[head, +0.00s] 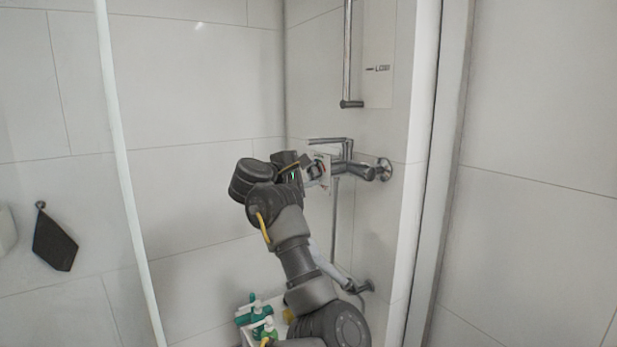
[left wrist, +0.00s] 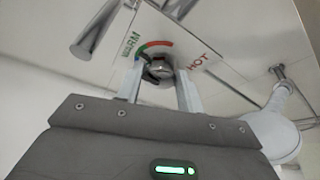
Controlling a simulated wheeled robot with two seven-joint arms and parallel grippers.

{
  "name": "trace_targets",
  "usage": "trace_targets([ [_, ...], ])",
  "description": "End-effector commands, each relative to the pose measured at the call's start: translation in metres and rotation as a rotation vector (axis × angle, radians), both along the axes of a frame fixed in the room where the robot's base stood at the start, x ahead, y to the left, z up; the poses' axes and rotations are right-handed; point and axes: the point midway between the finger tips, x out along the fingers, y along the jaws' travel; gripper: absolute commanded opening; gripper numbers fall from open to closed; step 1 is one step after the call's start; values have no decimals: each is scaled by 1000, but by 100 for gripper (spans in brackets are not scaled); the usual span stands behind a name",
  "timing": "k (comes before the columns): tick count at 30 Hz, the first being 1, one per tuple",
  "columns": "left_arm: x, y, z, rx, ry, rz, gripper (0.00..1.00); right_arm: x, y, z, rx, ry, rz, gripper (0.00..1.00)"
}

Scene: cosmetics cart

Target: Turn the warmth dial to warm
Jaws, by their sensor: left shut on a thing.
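The warmth dial (left wrist: 160,70) is a round metallic knob with a dark part at its left side, seen in the left wrist view. It sits on a white panel (left wrist: 215,80) with a green-to-red arc, the word WARM at the upper left and HOT at the right. My left gripper (left wrist: 160,88) has its two pale fingers on either side of the dial and is shut on it. In the head view the left gripper (head: 303,168) is at the panel (head: 318,170), and the dial is mostly hidden. I cannot tell exactly where the dial points. My right gripper is not in view.
A chrome tap (head: 352,168) is on the tiled wall just right of the panel, with a vertical rail (head: 347,50) above. A lower wall fitting (head: 358,287) and green-and-white items (head: 257,313) are below. A dark cloth (head: 54,242) hangs at left.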

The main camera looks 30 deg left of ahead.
Motion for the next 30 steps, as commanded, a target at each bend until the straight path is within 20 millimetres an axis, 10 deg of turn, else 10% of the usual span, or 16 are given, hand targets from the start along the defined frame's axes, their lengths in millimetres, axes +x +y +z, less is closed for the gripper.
trace_targets([
  [5,0,1,-1,-1,1,1,14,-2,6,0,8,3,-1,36],
  [6,0,1,-1,-1,1,1,42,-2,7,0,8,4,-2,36],
  [10,0,0,-1,-1,1,0,59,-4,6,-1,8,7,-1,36],
  [20,-3,1,0,-1,1,1,59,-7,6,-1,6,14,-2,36],
  [30,-59,12,7,4,-1,5,59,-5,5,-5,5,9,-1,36],
])
